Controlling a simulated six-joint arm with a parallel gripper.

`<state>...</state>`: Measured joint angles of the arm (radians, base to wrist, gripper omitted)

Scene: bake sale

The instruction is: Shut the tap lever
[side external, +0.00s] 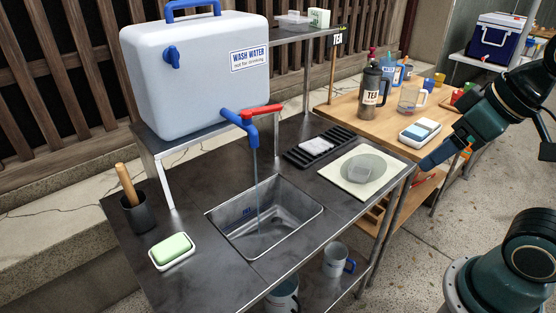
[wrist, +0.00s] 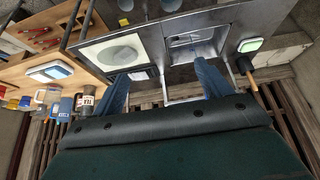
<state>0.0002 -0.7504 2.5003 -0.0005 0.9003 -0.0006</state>
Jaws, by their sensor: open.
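A blue tap (side external: 246,129) sticks out low on the front of the pale water tank (side external: 190,75). Its red lever (side external: 262,111) points to the right, roughly level. A thin stream of water (side external: 257,190) runs from the spout into the metal sink (side external: 285,236). My gripper (side external: 430,161) is open and empty at the right, beyond the stand's right edge and well apart from the lever. In the wrist view my gripper (wrist: 161,70) shows two spread blue fingers, with the sink (wrist: 190,40) beyond them. I cannot make out the tap or lever there.
Green soap in a dish (side external: 173,248) and a dark brush cup (side external: 138,212) are left. A wooden tea table (side external: 350,112) stands behind right. Space above the sink is free.

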